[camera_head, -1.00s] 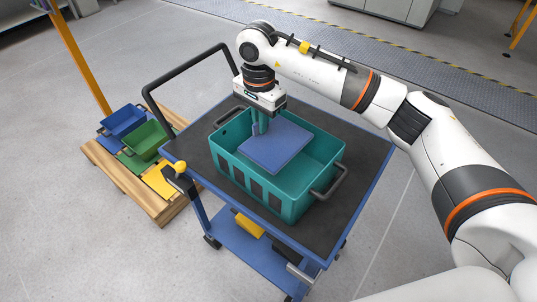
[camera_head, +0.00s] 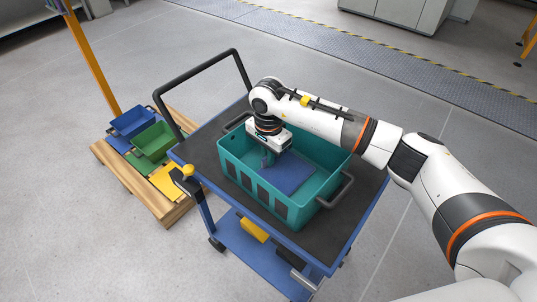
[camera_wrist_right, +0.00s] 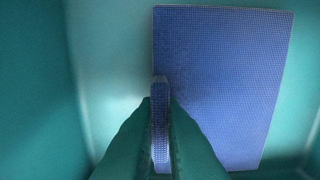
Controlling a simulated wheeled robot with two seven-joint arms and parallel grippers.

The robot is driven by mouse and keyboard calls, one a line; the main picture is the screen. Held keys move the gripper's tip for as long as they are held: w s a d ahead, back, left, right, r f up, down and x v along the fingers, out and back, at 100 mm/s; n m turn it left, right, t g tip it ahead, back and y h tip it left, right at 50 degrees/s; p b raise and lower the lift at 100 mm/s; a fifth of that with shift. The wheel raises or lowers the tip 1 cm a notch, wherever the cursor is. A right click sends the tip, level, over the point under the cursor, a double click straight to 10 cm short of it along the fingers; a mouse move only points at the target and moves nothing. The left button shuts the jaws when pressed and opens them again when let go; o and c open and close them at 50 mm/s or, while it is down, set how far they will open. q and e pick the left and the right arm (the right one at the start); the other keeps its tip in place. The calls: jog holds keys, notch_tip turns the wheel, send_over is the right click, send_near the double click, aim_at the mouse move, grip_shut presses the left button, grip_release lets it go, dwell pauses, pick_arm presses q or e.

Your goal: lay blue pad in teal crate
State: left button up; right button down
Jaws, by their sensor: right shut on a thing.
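The teal crate (camera_head: 241,176) stands on the dark top of a blue cart. The blue pad (camera_head: 290,174) is inside the crate, below the rim. My right gripper (camera_head: 268,158) reaches down into the crate and is shut on the pad's near edge. In the right wrist view the blue pad (camera_wrist_right: 222,80) lies broad face up, with the green fingers (camera_wrist_right: 160,110) pinching a raised strip of it. Teal crate walls show around it. I cannot tell whether the pad touches the crate floor. My left gripper is not in view.
The blue cart (camera_head: 330,225) has a black push handle (camera_head: 205,70) at the back left and a yellow item (camera_head: 254,230) on its lower shelf. A pallet (camera_head: 130,185) at left holds a blue bin (camera_head: 132,122) and a green bin (camera_head: 154,140).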

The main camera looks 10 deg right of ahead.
jog(key=shift+f, duration=0.2)
jog(key=c, duration=1.5)
grip_release()
jog(key=shift+r, duration=0.1)
jog(key=shift+c, duration=0.2)
notch_tip(320, 180, up, 12)
jog(key=shift+r+b, duration=0.15)
jog(key=shift+b, duration=0.3)
